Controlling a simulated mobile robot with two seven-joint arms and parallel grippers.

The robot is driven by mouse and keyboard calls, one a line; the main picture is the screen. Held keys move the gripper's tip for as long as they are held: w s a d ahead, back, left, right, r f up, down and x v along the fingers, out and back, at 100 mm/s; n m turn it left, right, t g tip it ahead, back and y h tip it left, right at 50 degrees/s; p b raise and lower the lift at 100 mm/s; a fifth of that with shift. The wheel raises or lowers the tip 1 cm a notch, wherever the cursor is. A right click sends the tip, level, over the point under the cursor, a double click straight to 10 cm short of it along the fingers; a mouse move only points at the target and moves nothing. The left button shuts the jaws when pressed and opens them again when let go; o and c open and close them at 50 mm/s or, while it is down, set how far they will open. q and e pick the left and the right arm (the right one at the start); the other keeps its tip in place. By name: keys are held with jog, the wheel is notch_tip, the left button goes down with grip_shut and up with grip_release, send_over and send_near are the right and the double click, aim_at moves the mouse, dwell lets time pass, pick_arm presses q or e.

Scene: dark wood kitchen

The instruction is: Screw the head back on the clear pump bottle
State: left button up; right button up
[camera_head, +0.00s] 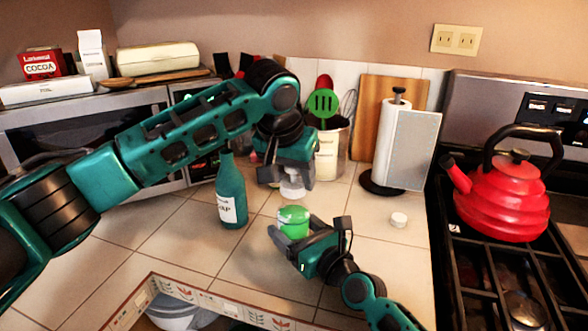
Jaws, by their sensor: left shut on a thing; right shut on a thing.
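My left gripper (287,180) points down and is shut on a small white piece, which looks like the pump head (292,191). The piece hangs just above a short bottle with green contents (293,219), which looks like the clear pump bottle. A small gap seems to separate the two, though I cannot tell for sure. My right gripper (303,235) comes from the lower right and is shut on the green-filled bottle, low on its sides. The bottle looks upright on the tiled counter. The grippers partly hide both pieces.
A teal soap bottle (231,197) stands to the left. A utensil crock (328,153) and a paper towel holder (397,145) stand behind. A red kettle (508,200) is on the stove.

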dwell(0.4)
pick_arm(q)
jog(key=shift+f, duration=0.85)
jog(key=shift+f, duration=0.55)
pick_arm(e)
grip_shut()
pick_arm(q)
jog(key=m+g+h, duration=0.1)
jog(key=m, duration=0.3)
jog(key=shift+m, duration=0.3)
jog(key=m+g, duration=0.1)
jog(key=m, duration=0.1)
jog(key=m+g+h, duration=0.1)
jog(key=m, duration=0.2)
jog(key=shift+d+m, duration=0.1)
jog(key=shift+m, duration=0.2)
jog(key=m+g, duration=0.2)
jog(key=m, duration=0.3)
jog(key=shift+s+m, duration=0.1)
jog(key=shift+m, duration=0.3)
jog(key=m+g, duration=0.1)
jog(key=m, duration=0.1)
jog(key=shift+m, duration=0.3)
jog(key=shift+m+g, duration=0.4)
jog(key=shift+m, duration=0.5)
